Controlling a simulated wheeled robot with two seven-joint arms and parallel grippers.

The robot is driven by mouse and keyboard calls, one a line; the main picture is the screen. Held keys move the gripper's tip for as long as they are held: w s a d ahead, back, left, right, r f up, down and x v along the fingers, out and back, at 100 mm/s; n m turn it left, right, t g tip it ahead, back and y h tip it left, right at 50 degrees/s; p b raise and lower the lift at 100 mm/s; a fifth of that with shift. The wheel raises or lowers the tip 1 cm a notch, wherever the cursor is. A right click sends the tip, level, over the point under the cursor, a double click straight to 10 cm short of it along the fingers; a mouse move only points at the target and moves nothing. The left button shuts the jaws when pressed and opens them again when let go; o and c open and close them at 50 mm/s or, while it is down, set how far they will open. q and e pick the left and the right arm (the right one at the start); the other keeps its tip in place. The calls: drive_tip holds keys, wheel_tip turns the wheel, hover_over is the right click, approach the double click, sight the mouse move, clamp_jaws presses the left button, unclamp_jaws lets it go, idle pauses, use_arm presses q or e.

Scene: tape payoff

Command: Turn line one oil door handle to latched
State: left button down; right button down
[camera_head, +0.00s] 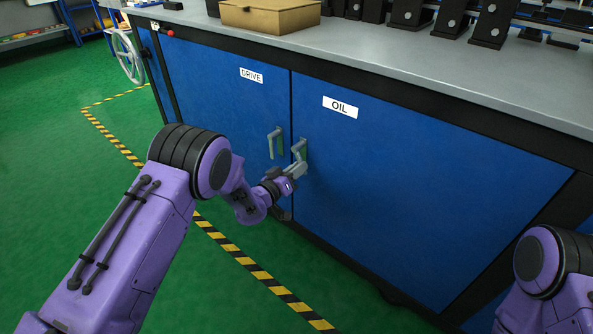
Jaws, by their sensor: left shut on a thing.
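The blue oil door (385,185) carries a white OIL label (340,106). Its grey handle (298,147) is at the door's left edge, with the upper part showing and the lower part hidden behind my gripper. My left gripper (296,170) is shut on this handle. The door looks flush with the cabinet front. I cannot tell the handle's exact angle. My right arm shows at the lower right, but its gripper is out of view.
The blue drive door (220,105) with its own grey handle (275,142) is just left. A handwheel (127,57) is on the cabinet's left end. A cardboard box (270,15) and black blocks stand on the grey top. Green floor with yellow-black tape (235,252) lies in front.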

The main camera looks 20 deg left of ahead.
use_arm(q)
drive_tip(key=shift+w+a+f+m+b, duration=0.15)
drive_tip(key=shift+a+m, duration=0.25)
drive_tip(key=shift+m, duration=0.55)
drive_tip(key=shift+w+a+f+m+b, duration=0.15)
drive_tip(key=shift+a+m, duration=0.3)
drive_tip(key=shift+m, duration=0.55)
drive_tip(key=shift+w+a+f+m+b, duration=0.15)
drive_tip(key=shift+a+m, duration=0.25)
drive_tip(key=shift+m, duration=0.55)
drive_tip(key=shift+r, duration=0.1)
drive_tip(key=c, duration=1.1)
unclamp_jaws()
drive_tip(key=p+v, duration=0.2)
drive_tip(key=v, duration=0.8)
drive_tip(key=shift+s+a, duration=0.15)
drive_tip(key=shift+s, duration=0.05)
